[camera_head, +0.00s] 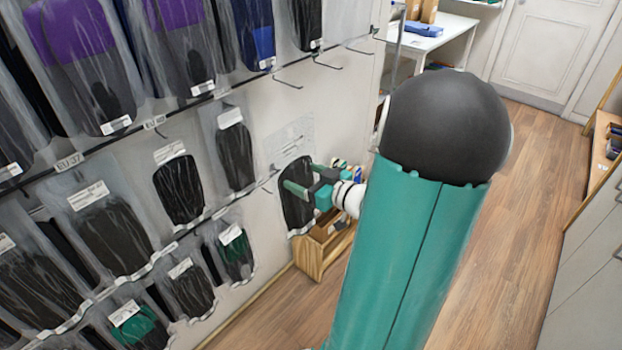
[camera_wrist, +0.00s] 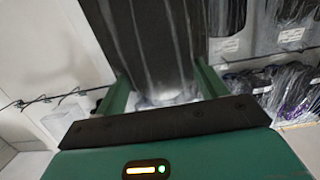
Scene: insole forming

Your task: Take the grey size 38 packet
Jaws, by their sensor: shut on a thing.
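A dark grey packet in clear wrap (camera_head: 297,196) is at my gripper, in front of the wall rack in the head view. In the wrist view the packet (camera_wrist: 155,45) fills the upper middle, between the two green fingers. My gripper (camera_head: 303,188) is shut on this packet; its fingers also show in the wrist view (camera_wrist: 163,88). The packet's label and size cannot be read, and its lower part is hidden behind the palm in the wrist view.
The wall rack holds several wrapped packets, such as a black one (camera_head: 178,190) beside my gripper, on hooks with empty ones (camera_head: 325,65) above. A wooden box (camera_head: 323,248) stands below on the floor. A white table (camera_head: 430,38) is at the back. The wooden floor (camera_head: 525,170) at right is open.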

